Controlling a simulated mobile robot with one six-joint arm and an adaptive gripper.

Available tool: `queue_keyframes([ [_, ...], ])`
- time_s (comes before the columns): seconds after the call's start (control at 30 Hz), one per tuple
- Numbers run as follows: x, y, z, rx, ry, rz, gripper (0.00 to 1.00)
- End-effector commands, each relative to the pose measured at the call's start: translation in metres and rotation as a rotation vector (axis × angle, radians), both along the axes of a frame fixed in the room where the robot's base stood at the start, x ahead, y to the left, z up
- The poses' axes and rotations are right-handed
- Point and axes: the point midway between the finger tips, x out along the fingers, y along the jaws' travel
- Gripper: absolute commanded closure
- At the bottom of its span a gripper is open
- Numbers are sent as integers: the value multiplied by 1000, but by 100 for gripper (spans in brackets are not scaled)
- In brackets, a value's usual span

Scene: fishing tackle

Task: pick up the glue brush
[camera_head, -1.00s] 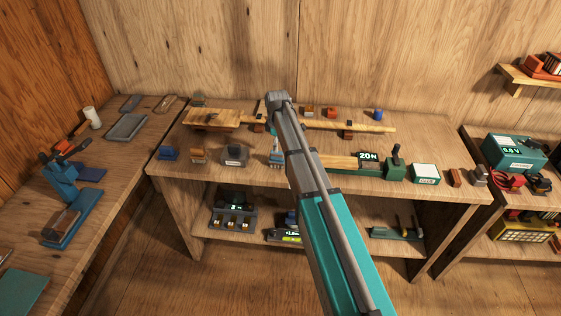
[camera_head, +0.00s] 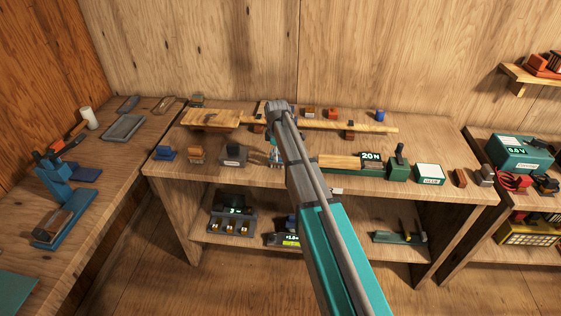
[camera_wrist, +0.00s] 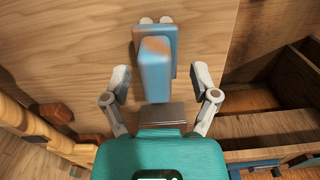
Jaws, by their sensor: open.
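My gripper (camera_wrist: 160,76) is open in the wrist view, its two grey fingers apart on either side of a blue blocky piece (camera_wrist: 156,68). That piece has a wider blue part behind it and pale rounded ends at the top. It may be the glue brush, but I cannot tell for sure. It lies between the fingers in the picture, with gaps on both sides and no visible grip. In the head view my arm hides much of the spot, and only a small teal and pale patch shows left of it.
Right of my arm are a green tool (camera_head: 397,164) and a white-topped box (camera_head: 429,174). A raised plank (camera_head: 340,125) runs along the back.

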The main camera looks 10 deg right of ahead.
Motion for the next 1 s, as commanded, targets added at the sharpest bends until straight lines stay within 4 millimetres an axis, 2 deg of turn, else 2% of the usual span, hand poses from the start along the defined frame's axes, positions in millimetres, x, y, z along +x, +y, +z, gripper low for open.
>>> queue_keyframes([
  [0.33, 0, 0, 0, 0, 0, 0, 25],
  [0.73, 0, 0, 0, 0, 0, -1, 99],
  [1.0, 0, -1, 0, 0, 0, -1, 100],
])
